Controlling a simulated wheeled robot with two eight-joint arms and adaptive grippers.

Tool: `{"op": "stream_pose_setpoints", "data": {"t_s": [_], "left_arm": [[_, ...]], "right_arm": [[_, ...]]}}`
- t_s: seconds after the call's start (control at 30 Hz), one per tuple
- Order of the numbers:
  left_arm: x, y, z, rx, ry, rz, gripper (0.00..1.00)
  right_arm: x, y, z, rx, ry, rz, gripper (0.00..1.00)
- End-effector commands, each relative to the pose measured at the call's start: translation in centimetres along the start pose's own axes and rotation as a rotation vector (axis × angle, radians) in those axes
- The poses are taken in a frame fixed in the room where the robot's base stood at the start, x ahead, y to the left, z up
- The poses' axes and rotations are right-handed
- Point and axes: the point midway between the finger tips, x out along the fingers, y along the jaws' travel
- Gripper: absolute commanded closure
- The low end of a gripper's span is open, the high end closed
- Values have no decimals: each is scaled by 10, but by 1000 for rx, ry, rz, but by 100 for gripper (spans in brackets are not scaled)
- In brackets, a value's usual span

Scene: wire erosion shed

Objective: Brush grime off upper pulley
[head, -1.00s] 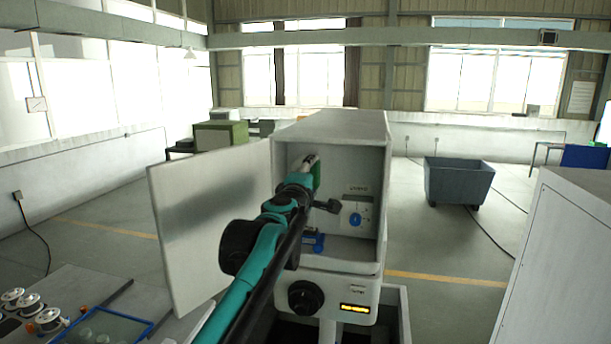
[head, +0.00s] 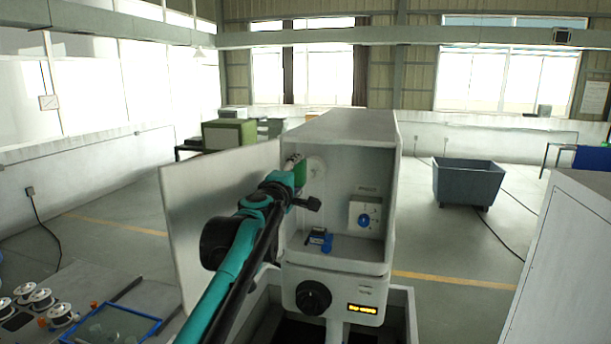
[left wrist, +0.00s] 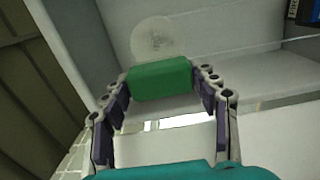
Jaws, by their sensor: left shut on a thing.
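The upper pulley (head: 316,168) is a pale round disc on the back wall inside the open machine cabinet (head: 350,127). In the left wrist view the pulley (left wrist: 155,36) looks pale and translucent with faint darker specks. My left gripper (head: 296,183) is at the cabinet's left opening, just left of the pulley. It is shut on a green block-like brush (left wrist: 160,79), held between both fingers. The brush's upper edge overlaps the pulley's lower edge in the wrist view; I cannot tell whether they touch. Its bristles are hidden. My right gripper is not in view.
The cabinet door (head: 215,220) stands open at left, close to my left arm. A control box with a blue knob (head: 364,216) and a small blue-black item (head: 319,239) are inside the cabinet. Spools (head: 40,299) and a blue-rimmed tray (head: 112,327) lie at lower left.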

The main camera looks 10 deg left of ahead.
Motion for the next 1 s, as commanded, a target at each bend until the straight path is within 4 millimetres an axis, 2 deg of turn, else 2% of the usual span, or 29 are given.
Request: {"op": "stream_pose_setpoints", "data": {"t_s": [0.37,0.8,1.0], "left_arm": [[-2,0,-2,0,0,0,64],[-47,0,-2,0,0,0,64],[-60,0,-2,0,0,0,64]], "right_arm": [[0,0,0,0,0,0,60],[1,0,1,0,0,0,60],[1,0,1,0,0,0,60]]}}
